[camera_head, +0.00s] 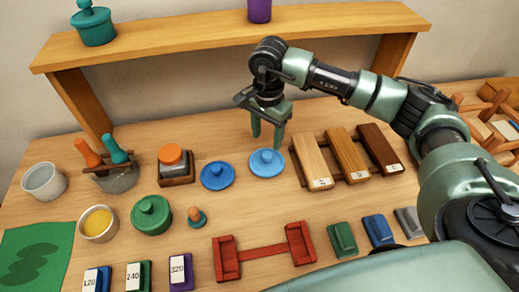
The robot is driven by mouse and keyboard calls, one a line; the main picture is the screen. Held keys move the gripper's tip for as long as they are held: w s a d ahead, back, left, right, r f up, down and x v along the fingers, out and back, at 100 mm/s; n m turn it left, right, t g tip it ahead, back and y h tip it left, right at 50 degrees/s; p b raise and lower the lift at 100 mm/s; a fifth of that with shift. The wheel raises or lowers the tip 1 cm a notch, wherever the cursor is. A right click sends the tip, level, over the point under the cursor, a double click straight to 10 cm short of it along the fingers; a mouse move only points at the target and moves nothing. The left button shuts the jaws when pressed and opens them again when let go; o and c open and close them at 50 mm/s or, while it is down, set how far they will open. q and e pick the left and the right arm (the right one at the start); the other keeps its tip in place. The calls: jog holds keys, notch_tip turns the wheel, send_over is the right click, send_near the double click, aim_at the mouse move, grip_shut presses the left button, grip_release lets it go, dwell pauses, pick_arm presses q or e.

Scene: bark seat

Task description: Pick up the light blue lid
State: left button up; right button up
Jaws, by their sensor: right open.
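The light blue lid (266,163), round with a knob on top, lies on the wooden table near the middle of the view. A darker blue lid (217,176) lies just to its left. My right gripper (268,138) is open and empty, with its fingers pointing down. Its fingertips show just behind and above the light blue lid in the picture. I cannot tell its exact height over the table. No contact with the lid is visible. My left gripper is not in view.
Wooden sample blocks (346,153) lie close to the right of the lid. A jar with an orange top (173,162) and a green lidded pot (151,214) stand to the left. A red wooden frame (263,253) lies in front. A raised shelf (230,32) spans the back.

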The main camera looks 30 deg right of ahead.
aim_at(267, 155)
jog(key=shift+s+f+p, duration=0.2)
jog(key=shift+f+p, duration=0.15)
jog(key=shift+f, duration=0.3)
jog(key=shift+s+f+p, duration=0.15)
jog(key=shift+f+p, duration=0.15)
jog(key=shift+f, duration=0.3)
jog(key=f, duration=0.1)
jog(key=f+p, duration=0.1)
jog(key=f, duration=0.1)
jog(key=f+p, duration=0.1)
jog(key=shift+w+f, duration=0.3)
jog(key=shift+w, duration=0.05)
jog(key=shift+f, duration=0.15)
jog(key=c, duration=1)
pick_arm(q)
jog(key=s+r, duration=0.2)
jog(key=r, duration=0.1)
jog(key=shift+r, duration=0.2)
pick_arm(e)
grip_shut()
